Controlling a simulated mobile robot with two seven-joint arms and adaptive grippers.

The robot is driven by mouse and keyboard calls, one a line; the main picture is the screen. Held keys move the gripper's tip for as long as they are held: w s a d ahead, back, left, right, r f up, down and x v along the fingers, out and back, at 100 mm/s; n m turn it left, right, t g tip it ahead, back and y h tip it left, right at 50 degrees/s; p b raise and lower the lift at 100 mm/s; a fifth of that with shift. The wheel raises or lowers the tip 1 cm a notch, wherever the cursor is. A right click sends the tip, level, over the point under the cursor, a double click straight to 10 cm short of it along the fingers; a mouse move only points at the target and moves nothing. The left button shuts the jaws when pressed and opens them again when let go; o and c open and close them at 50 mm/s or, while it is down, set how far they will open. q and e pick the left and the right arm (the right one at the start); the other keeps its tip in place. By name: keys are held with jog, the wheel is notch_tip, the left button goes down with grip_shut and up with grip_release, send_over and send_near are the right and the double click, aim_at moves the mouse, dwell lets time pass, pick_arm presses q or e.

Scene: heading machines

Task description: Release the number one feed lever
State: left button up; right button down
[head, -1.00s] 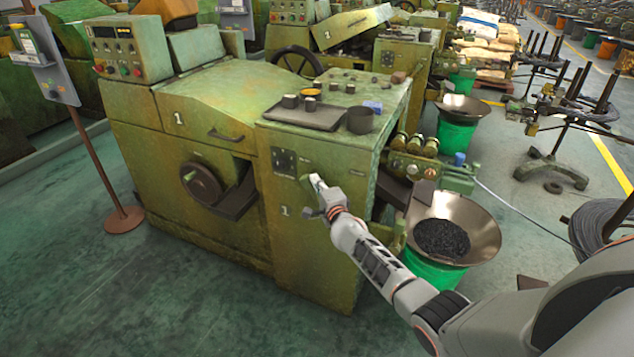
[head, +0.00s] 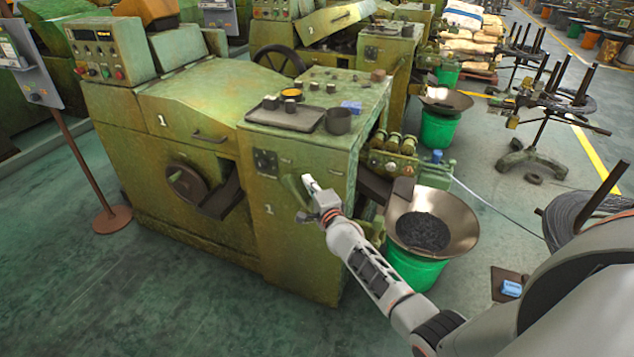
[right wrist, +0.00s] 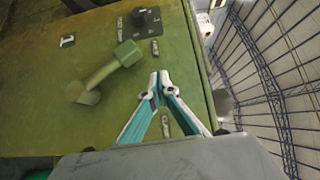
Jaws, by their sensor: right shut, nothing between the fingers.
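The number one feed lever (right wrist: 104,72) is a green handle on the green front panel of machine 1 (head: 262,220). In the right wrist view it slants from its round pivot at lower left to a thick knob end at upper right. It also shows in the head view (head: 292,187), partly beside my gripper. My right gripper (right wrist: 159,76) is shut and empty, its fingertips together. It is to the right of the lever's knob end, with a visible gap in the wrist view. In the head view it (head: 307,181) is in front of the panel. My left gripper is out of view.
A black rotary switch (right wrist: 145,17) is on the panel above the lever. A metal bowl (head: 455,222) with dark parts sits on a green bin right of my arm. A tray (head: 286,115) lies on the machine top. A sign stand (head: 82,165) is at left.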

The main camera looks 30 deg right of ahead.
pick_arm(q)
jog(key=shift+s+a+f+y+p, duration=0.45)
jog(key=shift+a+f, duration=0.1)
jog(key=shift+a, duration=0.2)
pick_arm(e)
jog(key=s, duration=0.1)
jog(key=s+r, duration=0.1)
jog(key=s, duration=0.3)
jog(key=shift+s+a+r, duration=0.15)
jog(key=shift+a+r, duration=0.1)
jog(key=shift+r, duration=0.15)
jog(key=s+a+f+n+g+y, duration=0.1)
jog(key=s+a+f+n, duration=0.3)
jog(key=s, duration=0.8)
jog(key=s+a+f+n+g+y, duration=0.1)
jog(key=s+a+f+n+g, duration=0.3)
jog(key=s+f+n, duration=0.5)
jog(key=s+a+f+n+g+y, duration=0.1)
jog(key=s+a+f+n, duration=0.3)
jog(key=s+n, duration=0.6)
jog(key=s+f+g, duration=0.1)
jog(key=s+f, duration=0.1)
jog(key=s, duration=0.4)
jog(key=shift+s+a+f, duration=0.2)
jog(key=shift+s+f, duration=0.15)
jog(key=shift+f, duration=0.05)
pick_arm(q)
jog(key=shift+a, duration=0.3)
